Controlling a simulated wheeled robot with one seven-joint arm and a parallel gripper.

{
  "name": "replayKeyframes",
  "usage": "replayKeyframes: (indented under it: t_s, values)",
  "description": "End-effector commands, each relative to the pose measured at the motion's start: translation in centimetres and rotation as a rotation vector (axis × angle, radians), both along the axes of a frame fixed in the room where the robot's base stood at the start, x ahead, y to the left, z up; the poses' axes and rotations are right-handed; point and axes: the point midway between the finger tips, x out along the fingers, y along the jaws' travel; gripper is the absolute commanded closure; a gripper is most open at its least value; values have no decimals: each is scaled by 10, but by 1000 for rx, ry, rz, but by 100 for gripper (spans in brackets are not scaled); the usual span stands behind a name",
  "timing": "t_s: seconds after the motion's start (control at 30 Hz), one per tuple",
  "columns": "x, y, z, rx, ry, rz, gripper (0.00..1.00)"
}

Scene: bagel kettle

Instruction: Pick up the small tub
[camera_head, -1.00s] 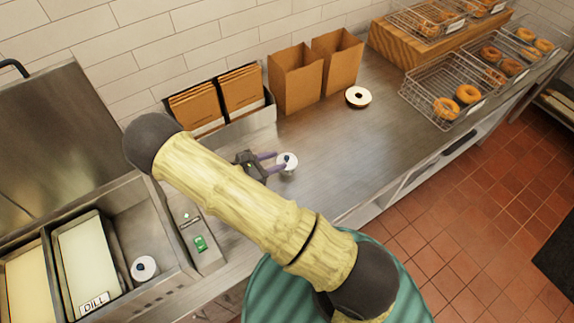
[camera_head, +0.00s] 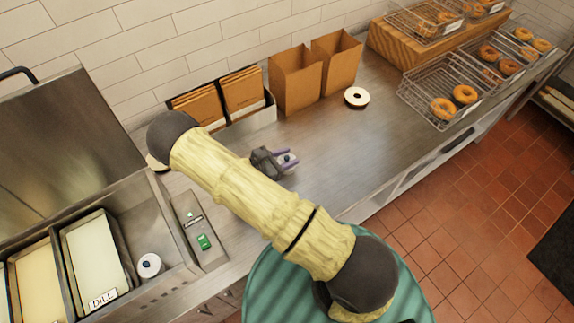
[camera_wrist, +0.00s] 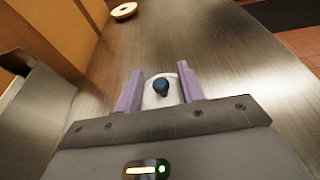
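A small white round tub with a dark spot on top (camera_wrist: 161,92) stands on the steel counter. In the wrist view it sits between the two purple fingers of my gripper (camera_wrist: 160,88). The fingers are apart, one on each side of the tub, with little or no gap showing. I cannot tell whether they press on it. In the head view my gripper (camera_head: 286,160) reaches right over the counter, and its fingers partly hide the tub (camera_head: 284,159). A second white round tub (camera_head: 149,265) stands at the left, beside the tray labelled DILL.
Two open paper bags (camera_head: 295,78) and a holder of flat brown bags (camera_head: 249,121) stand behind my gripper. Wire baskets of bagels (camera_head: 440,100) are farther right. The counter right of my gripper is clear.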

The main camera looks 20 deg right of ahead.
Motion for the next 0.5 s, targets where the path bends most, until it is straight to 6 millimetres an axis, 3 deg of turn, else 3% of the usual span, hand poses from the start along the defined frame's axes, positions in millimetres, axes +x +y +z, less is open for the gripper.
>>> replayKeyframes:
  t_s: [0.03,0.2,0.5]
  values:
    - [0,0,0,0,0,0,65]
    - [0,0,0,0,0,0,99]
    - [0,0,0,0,0,0,100]
